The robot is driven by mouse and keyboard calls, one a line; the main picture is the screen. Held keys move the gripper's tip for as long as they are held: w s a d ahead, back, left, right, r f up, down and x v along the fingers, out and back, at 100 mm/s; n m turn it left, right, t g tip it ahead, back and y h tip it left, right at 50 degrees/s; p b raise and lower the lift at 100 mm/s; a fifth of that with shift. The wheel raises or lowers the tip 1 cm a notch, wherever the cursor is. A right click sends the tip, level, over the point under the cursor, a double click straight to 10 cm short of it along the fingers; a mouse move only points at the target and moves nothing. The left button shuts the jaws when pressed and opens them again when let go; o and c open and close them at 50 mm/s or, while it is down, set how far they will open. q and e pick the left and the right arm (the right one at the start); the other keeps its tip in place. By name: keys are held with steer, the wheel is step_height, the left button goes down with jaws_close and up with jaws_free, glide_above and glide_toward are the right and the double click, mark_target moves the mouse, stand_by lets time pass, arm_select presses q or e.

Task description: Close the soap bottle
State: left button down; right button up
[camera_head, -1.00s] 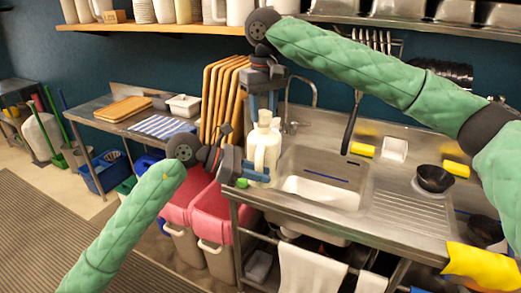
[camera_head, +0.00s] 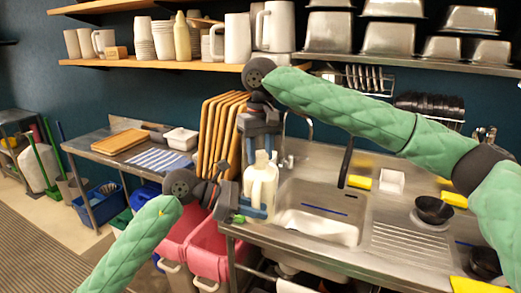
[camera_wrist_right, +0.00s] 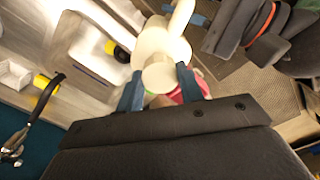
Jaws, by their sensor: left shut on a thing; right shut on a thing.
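The soap bottle (camera_head: 261,190) is white with a side handle and stands upright at the left end of the steel counter, left of the sink. My left gripper (camera_head: 250,208) is shut on its lower body from the left. My right gripper (camera_head: 260,146) points down over the bottle's top and is shut on the cap. In the right wrist view, the round pale cap (camera_wrist_right: 158,76) sits between the blue fingertips of my right gripper (camera_wrist_right: 160,88), with the bottle (camera_wrist_right: 162,42) beneath. The fingers partly hide the bottle's neck, so I cannot tell whether the cap is seated.
The sink basin (camera_head: 318,222) is just right of the bottle. Wooden boards (camera_head: 220,130) stand upright behind it to the left. Pink bins (camera_head: 208,250) are below the counter's left edge. A black bowl (camera_head: 434,210) and yellow sponges (camera_head: 360,182) lie farther right.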

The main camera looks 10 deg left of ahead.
steer(key=shift+f, duration=0.6)
stand_by(0.7)
steer(key=m, duration=1.1)
steer(key=shift+a+m, duration=0.1)
steer(key=shift+m, duration=0.2)
steer(key=m, duration=0.6)
steer(key=shift+m, duration=0.4)
steer(key=m, duration=0.5)
steer(key=shift+w, duration=0.15)
steer(key=o, duration=0.9)
steer(key=shift+o, duration=0.2)
